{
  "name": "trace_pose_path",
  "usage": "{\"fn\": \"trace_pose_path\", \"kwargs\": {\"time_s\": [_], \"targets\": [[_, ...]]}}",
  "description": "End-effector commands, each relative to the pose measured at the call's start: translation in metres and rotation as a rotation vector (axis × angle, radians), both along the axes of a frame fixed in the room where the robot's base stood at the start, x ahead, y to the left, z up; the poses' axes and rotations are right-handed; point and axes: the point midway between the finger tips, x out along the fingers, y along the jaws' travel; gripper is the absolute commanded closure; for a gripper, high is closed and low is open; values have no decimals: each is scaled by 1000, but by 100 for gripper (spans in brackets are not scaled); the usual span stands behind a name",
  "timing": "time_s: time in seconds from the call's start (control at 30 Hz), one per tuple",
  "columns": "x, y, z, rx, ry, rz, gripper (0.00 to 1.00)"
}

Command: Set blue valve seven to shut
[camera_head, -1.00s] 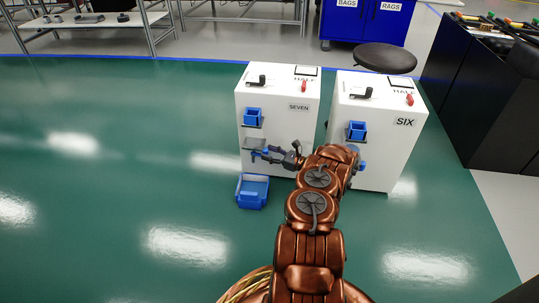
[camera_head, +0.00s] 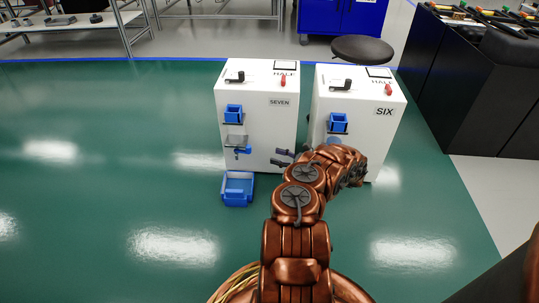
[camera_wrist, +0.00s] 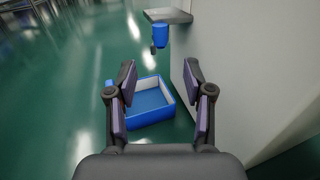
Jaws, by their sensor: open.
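The white cabinet labelled SEVEN (camera_head: 262,132) stands left of the cabinet labelled SIX. Its blue valve (camera_head: 241,150) sits low on the front, below a small grey plate. In the wrist view a blue part (camera_wrist: 160,35), apparently the valve, shows under a grey ledge, ahead of my fingers. I cannot tell the valve's setting. My gripper (camera_head: 286,157) is to the right of the valve, apart from it, near the cabinet's lower right edge. In the wrist view my gripper (camera_wrist: 160,75) has its fingers spread with nothing between them.
An open blue bin (camera_head: 237,190) sits on the green floor below the valve. Cabinet SIX (camera_head: 352,135) stands close on the right, partly behind my arm. A blue box (camera_head: 233,114) is mounted above the valve. A round stool (camera_head: 362,48) stands behind. Floor at left is clear.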

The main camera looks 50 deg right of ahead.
Motion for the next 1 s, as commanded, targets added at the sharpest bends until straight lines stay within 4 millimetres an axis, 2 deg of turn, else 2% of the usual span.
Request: {"fn": "trace_pose_path", "kwargs": {"time_s": [0.4,0.53,0.63,0.77,0.9,1.0], "targets": [[-7,-2,1,-2,-1,1,48],[-3,1,4,-3,-2,10,62],[10,11,17,-14,-9,43,72],[39,41,45,-39,-19,124,86],[74,92,86,-77,-34,251,100],[94,132,115,-113,-46,348,100]]}}
